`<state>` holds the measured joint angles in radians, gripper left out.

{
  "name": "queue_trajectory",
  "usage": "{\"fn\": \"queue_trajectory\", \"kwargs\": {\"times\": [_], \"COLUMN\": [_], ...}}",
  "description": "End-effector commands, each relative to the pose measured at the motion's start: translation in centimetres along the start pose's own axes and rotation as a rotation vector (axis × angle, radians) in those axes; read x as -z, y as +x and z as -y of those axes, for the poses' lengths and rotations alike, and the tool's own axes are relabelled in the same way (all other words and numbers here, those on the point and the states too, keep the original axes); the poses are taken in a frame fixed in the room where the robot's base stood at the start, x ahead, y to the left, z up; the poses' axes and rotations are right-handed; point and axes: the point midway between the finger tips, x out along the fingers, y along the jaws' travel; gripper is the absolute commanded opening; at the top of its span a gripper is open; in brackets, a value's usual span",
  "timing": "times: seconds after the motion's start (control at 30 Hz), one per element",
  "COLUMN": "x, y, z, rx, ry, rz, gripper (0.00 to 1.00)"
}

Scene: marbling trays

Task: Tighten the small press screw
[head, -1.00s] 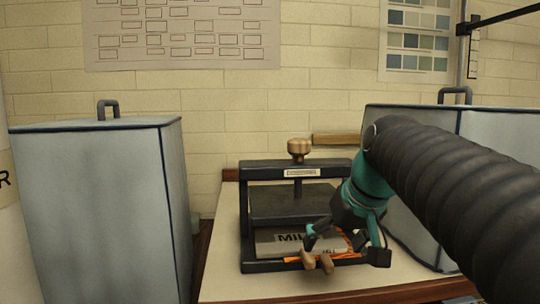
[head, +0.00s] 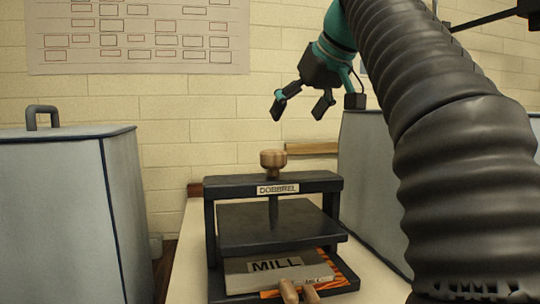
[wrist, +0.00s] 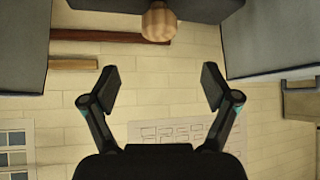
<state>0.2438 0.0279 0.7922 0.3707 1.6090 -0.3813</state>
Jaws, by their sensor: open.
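The small press (head: 330,182) is a black frame on the table, with a "DOBBREL" label on its top beam. Its screw has a round wooden knob (head: 273,160) above the beam. The knob also shows at the top of the wrist view (wrist: 159,22). A dark pressing plate (head: 265,232) hangs on the screw. A grey book (head: 237,282) marked "MILL" juts out below the plate's front; whether they touch is hard to tell. My gripper (head: 300,108) is open and empty, above and slightly right of the knob. In the wrist view, the knob lies beyond its spread fingers (wrist: 158,84).
Grey covered boxes stand left (head: 65,215) and right (head: 375,195) of the press. A wooden bar (head: 312,148) lies behind it. Orange-striped material (head: 340,281) and two brown rounded pieces (head: 289,291) are at the book's front. Space above the knob is clear.

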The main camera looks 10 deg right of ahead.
Motion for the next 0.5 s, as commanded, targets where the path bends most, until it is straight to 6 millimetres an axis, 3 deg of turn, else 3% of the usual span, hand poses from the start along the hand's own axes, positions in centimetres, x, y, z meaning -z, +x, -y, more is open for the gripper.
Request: {"fn": "queue_trajectory", "kwargs": {"times": [0.17,0.5], "x": [-0.2,-0.3], "y": [2.1,8.4], "z": [-0.1,0.0], "rx": [0.001,0.001], "ry": [-0.003,-0.002], "rz": [0.003,0.003], "gripper": [0.87,0.87]}}
